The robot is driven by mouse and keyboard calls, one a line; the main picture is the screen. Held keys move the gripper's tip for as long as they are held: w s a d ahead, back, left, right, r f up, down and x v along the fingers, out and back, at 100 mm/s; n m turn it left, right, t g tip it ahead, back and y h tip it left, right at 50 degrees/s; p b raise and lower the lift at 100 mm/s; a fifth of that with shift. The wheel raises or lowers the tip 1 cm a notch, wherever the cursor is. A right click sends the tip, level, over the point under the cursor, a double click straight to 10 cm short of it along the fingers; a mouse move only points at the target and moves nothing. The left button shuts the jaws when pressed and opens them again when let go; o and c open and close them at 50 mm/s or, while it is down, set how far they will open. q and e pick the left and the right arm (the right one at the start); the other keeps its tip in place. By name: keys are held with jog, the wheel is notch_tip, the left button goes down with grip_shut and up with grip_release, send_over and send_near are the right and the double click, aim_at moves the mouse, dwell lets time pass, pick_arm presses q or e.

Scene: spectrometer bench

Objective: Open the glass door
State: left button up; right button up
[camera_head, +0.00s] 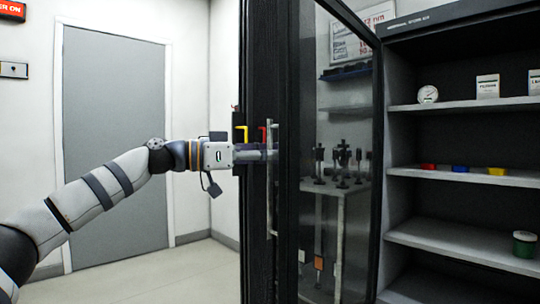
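The glass door (340,110) has a dark frame and stands angled in the middle of the view, left of the open-fronted shelves. Its pale vertical handle (270,205) runs along the dark upright at the left side of the glass. My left gripper (268,153) reaches in from the left at the upper part of the handle. Its fingertips overlap the handle and the dark upright, so I cannot tell whether they grip it or only lie beside it. My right gripper is not in view.
A dark cabinet with pale shelves (450,238) stands at the right, holding a round gauge (427,94), white boxes, small coloured bins and a green jar (525,244). A small stand with black posts (340,165) shows in the glass. A grey door (115,150) and clear floor are at the left.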

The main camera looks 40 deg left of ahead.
pick_arm(q)
jog(key=v, duration=1.2)
